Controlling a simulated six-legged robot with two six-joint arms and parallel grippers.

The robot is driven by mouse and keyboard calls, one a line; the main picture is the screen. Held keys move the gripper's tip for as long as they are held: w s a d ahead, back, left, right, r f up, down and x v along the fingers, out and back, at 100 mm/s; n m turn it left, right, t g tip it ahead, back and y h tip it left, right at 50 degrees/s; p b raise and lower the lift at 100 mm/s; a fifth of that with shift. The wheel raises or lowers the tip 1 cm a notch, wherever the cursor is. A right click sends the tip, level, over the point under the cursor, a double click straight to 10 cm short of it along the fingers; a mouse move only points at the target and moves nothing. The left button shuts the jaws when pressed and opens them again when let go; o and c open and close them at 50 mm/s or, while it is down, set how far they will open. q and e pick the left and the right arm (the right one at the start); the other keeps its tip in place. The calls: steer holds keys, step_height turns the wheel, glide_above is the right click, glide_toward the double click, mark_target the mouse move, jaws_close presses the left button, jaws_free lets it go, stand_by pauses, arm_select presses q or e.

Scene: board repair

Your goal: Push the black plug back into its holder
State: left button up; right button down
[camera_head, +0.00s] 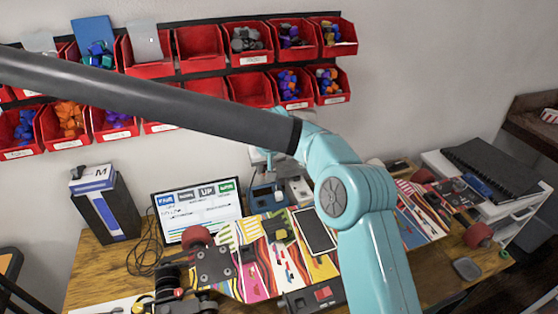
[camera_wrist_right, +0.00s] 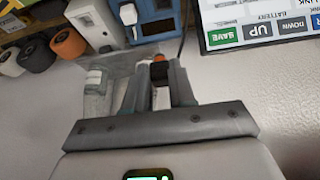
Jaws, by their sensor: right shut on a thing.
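My right gripper (camera_wrist_right: 157,80) is shut on a small black plug (camera_wrist_right: 160,73) in the right wrist view. An orange part shows at the plug's far end, and the fingers cover its sides. Beyond the fingertips stands a blue box (camera_wrist_right: 143,37) with grey fittings on its face. The plug appears apart from it, though the gap is hard to judge. In the head view the blue box (camera_head: 262,204) stands behind the board, right of the screen. I cannot tell which fitting is the holder.
A white device (camera_wrist_right: 96,22) stands beside the blue box, with several spools (camera_wrist_right: 40,50) further left. The screen (camera_head: 198,210) is near. A colourful skateboard deck (camera_head: 265,262) lies in front. Red bins (camera_head: 200,45) line the wall above.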

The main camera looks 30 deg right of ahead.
steer(key=f, duration=0.2)
steer(key=a+f, duration=0.1)
steer(key=f, duration=0.3)
steer(key=shift+a+f, duration=0.3)
steer(key=shift+f, duration=0.05)
steer(key=shift+s+d+f+b, duration=0.15)
steer(key=shift+s+f+b, duration=0.1)
steer(key=shift+f+b, duration=0.4)
step_height(320, 180, down, 3)
steer(key=shift+w+r+b, duration=0.15)
steer(key=shift+b, duration=0.75)
steer(key=shift+f, duration=0.2)
steer(key=shift+b, duration=0.55)
